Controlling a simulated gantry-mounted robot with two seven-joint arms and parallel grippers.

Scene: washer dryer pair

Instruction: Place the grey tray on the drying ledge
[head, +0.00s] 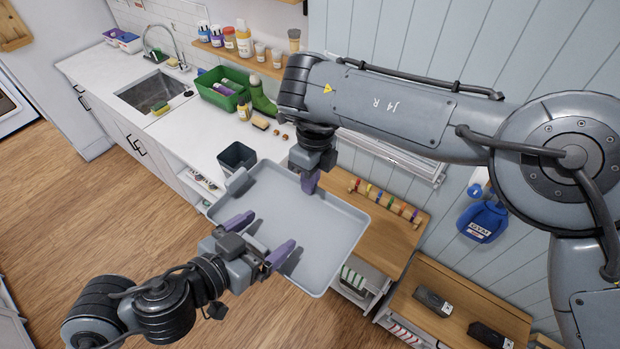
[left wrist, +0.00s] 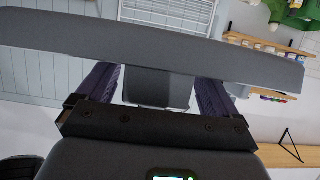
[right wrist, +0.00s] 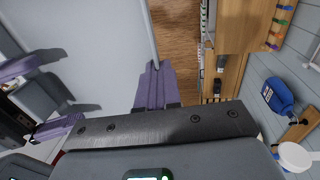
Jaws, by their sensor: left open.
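The grey tray (head: 310,220) is held up in the air, roughly level, in front of the counter; it also shows in the right wrist view (right wrist: 100,35). My right gripper (head: 310,181) is at its far edge; in the right wrist view its fingers (right wrist: 155,85) are closed together on the tray's rim. My left gripper (head: 260,238) is open at the near side, fingers wide apart. In the left wrist view, a grey block (left wrist: 157,85), apparently the tray's handle, lies between these fingers. I cannot tell which surface is the drying ledge; a wooden-topped unit (head: 400,245) stands beyond the tray.
A ring rack (head: 385,198) stands on the wooden top. A lower wooden bench (head: 460,295) holds dark items. A blue jug (head: 483,222) is by the wall.

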